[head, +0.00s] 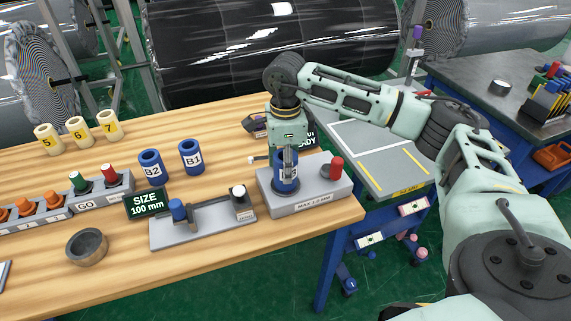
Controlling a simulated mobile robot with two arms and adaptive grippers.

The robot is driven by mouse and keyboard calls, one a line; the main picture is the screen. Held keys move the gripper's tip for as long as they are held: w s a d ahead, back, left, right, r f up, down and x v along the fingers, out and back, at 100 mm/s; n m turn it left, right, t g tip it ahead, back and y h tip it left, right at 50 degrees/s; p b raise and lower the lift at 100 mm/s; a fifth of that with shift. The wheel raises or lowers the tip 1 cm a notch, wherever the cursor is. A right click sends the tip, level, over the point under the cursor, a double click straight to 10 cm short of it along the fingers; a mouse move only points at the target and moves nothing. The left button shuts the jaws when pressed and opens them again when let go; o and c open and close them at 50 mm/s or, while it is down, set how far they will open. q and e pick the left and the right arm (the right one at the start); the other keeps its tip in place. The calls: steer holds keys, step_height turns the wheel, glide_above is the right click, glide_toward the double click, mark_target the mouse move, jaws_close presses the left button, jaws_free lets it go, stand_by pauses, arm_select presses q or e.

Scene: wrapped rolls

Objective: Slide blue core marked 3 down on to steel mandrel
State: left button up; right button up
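A blue core (279,183) with a white label stands upright on the grey block (310,203) marked MAX 1.0 MM. Its label is partly covered by a gripper finger, so I cannot read the number. The core's lower end is at or very near the block's top. The steel mandrel cannot be made out apart from the core and fingers. My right gripper (288,158) points straight down over the core, with a finger against its front. Its far finger is hidden, so I cannot tell whether it grips. My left gripper is out of view.
A red knob (337,168) stands on the block beside the core. Blue cores B2 (151,167) and B1 (190,157) stand behind a grey gauge (205,228) and a SIZE 100 mm sign (146,204). A dark ring (87,248) lies at front left.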

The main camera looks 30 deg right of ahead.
steer(key=o, duration=1.3)
steer(key=shift+o, duration=0.2)
step_height(320, 180, up, 12)
